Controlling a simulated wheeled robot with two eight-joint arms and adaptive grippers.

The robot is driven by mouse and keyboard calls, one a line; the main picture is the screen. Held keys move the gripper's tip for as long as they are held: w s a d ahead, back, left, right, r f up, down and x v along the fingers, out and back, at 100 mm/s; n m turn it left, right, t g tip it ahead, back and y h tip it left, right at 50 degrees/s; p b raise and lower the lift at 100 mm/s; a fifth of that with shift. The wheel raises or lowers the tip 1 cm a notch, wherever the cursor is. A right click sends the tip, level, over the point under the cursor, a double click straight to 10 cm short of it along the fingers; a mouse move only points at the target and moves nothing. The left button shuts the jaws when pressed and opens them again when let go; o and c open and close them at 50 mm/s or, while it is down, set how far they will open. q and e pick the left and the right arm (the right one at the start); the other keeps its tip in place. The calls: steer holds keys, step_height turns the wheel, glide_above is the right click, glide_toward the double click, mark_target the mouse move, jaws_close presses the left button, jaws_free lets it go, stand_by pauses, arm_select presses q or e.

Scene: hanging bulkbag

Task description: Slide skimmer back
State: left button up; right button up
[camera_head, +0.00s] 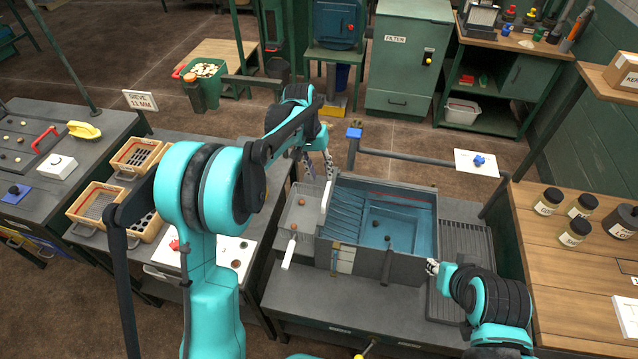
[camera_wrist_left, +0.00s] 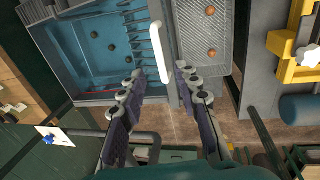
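The grey tank (camera_head: 408,178) holds blue water and several dark balls. A white upright bar (camera_head: 326,197) stands at its left wall, with slanted dark tines beside it; I take this to be the skimmer. In the left wrist view the white bar (camera_wrist_left: 156,52) lies just beyond my left fingertips, with tines (camera_wrist_left: 141,42) on its left. My left gripper (camera_head: 318,165) is at the tank's far left corner. It is open and empty, its fingers (camera_wrist_left: 162,76) spread apart with the bar's near end close to the left fingertip. My right gripper (camera_head: 433,267) is by the tank's near right corner; its fingers are too small to judge.
A mesh tray (camera_head: 300,215) with brown balls sits left of the tank, with a white handle (camera_head: 289,254) in front. A ribbed drainboard (camera_head: 466,245) is on the right. A dark rail (camera_head: 425,163) runs behind the tank. Wooden sieve boxes (camera_head: 100,201) stand further left.

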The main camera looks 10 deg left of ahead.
mark_target(326, 192)
arm_select(q)
steer(key=f, duration=0.2)
steer(key=d+f+b, duration=0.1)
steer(key=f, duration=0.4)
steer(key=shift+d+f+b, duration=0.2)
steer(key=shift+d+b, duration=0.1)
jaws_close()
